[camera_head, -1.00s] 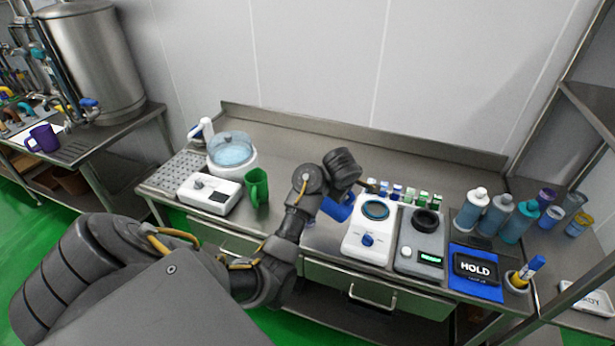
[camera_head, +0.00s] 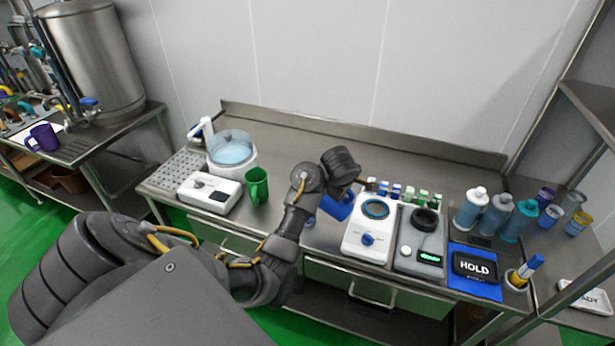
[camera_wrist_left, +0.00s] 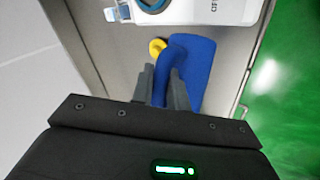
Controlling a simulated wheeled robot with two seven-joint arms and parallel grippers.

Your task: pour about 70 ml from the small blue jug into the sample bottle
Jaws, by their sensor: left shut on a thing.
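The small blue jug (camera_head: 338,208) shows in the head view just left of the white instrument, partly hidden by my left arm. In the left wrist view the jug's body (camera_wrist_left: 198,72) lies right of the fingers. My left gripper (camera_wrist_left: 164,84) is shut on its blue handle, one finger on each side. In the head view the fingers are hidden behind the arm. I cannot tell which container is the sample bottle; a row of small capped bottles (camera_head: 397,193) stands behind the instruments, and larger bottles (camera_head: 494,215) stand at the right. My right gripper is not in view.
The white instrument (camera_head: 367,240) and a grey scale (camera_head: 420,242) stand right of the jug. A blue mat holds a HOLD sign (camera_head: 475,268). A green mug (camera_head: 257,186) and a water bath (camera_head: 231,150) stand left. The bench middle behind the arm is clear.

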